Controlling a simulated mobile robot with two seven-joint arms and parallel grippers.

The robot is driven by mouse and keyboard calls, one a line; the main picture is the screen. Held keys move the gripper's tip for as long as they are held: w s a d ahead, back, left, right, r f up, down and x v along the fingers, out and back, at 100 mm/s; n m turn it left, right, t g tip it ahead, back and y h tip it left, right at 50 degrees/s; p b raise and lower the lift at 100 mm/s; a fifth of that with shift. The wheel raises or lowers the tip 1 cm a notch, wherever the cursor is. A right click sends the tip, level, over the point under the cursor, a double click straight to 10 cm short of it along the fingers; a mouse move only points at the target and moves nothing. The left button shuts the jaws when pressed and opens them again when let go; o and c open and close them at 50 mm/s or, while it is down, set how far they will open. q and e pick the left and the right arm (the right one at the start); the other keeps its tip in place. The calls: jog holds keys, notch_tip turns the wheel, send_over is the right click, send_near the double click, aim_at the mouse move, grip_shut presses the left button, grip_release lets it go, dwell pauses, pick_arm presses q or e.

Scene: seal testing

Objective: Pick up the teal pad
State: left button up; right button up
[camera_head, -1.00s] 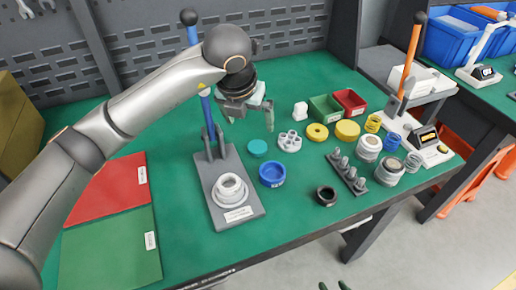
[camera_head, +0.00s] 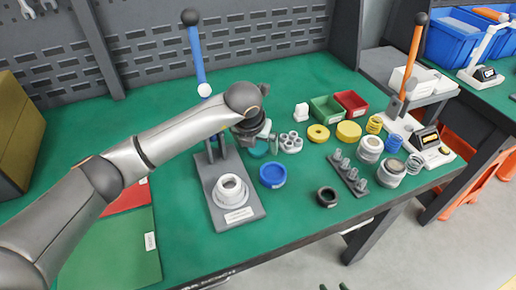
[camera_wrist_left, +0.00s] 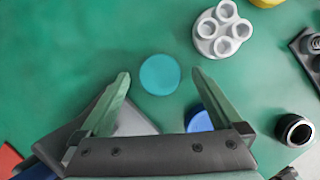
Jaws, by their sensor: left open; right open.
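The teal pad (camera_wrist_left: 160,74) is a flat round disc lying on the green bench top. In the left wrist view it sits between the two fingertips of my left gripper (camera_wrist_left: 161,75), with green bench visible on both sides of it. My left gripper is open and empty, over the pad; I cannot tell the exact height. In the head view the pad (camera_head: 258,151) is partly hidden beneath my left gripper (camera_head: 260,137). The tips of my right gripper (camera_head: 334,286) show at the bottom edge, open and empty, away from the bench.
A blue round cap (camera_head: 272,175) and a lever press (camera_head: 215,185) holding a white ring part stand close by. A grey multi-hole part (camera_head: 290,142) is right of the pad. Yellow discs (camera_head: 348,132), bins (camera_head: 326,108) and a black ring (camera_head: 327,197) lie further right.

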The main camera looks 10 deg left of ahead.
pick_arm(q)
jog(key=c, duration=1.4)
jog(key=shift+r, duration=0.1)
